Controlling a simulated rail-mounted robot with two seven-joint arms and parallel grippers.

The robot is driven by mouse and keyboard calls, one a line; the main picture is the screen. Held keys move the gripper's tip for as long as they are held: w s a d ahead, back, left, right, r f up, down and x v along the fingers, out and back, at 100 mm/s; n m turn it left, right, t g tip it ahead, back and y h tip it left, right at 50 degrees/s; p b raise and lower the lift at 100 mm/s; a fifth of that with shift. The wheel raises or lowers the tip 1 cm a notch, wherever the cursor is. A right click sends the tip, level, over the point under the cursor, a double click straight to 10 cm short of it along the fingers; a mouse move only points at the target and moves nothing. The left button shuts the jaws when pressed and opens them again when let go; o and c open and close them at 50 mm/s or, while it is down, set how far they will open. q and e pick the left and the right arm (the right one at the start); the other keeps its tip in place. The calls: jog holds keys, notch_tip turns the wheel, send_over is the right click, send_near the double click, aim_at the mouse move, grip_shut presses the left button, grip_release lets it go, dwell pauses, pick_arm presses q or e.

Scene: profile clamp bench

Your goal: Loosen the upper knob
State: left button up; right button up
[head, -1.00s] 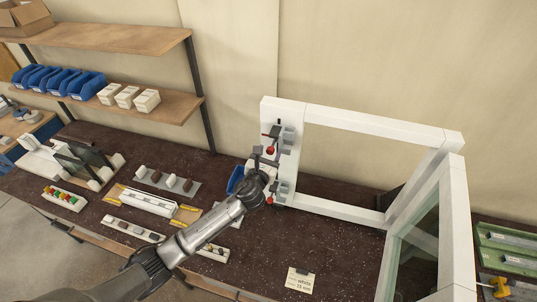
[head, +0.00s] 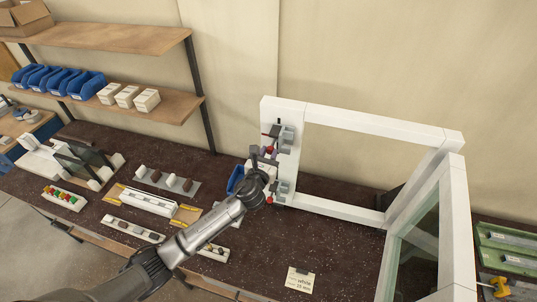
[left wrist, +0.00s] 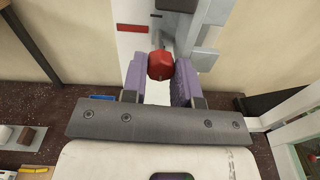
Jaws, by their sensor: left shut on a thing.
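The white window frame (head: 372,124) stands on the bench, with grey clamps on its left upright. The upper knob is red and shows in the left wrist view (left wrist: 160,65) between the two purple finger pads. My left gripper (left wrist: 160,80) is shut on it, one pad on each side. In the head view the left gripper (head: 268,152) is at the upper clamp (head: 286,136), and its fingers mostly hide the knob. The lower red knob (head: 269,199) sits below, beside my left wrist. My right gripper is not in view.
A blue bin (head: 235,180) stands just left of my left wrist. A glazed white sash (head: 428,235) stands at the right. A note card (head: 300,281) lies at the bench front. Trays of small parts lie on the left; the dark bench between is mostly clear.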

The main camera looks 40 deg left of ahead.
pick_arm(q)
jog(key=n+b, duration=0.1)
jog(key=n, duration=0.4)
jog(key=n+b, duration=0.1)
jog(key=n, duration=0.5)
jog(key=shift+f, duration=0.1)
jog(key=n+b, duration=0.1)
jog(key=n, duration=0.4)
jog(key=shift+n+y, duration=0.3)
jog(key=shift+y, duration=0.1)
jog(key=n+b, duration=0.1)
jog(key=n, duration=0.4)
jog(key=shift+d, duration=0.1)
jog(key=shift+n, duration=0.3)
jog(key=o, duration=0.9)
jog(key=shift+o, duration=0.2)
jog(key=shift+s, duration=0.1)
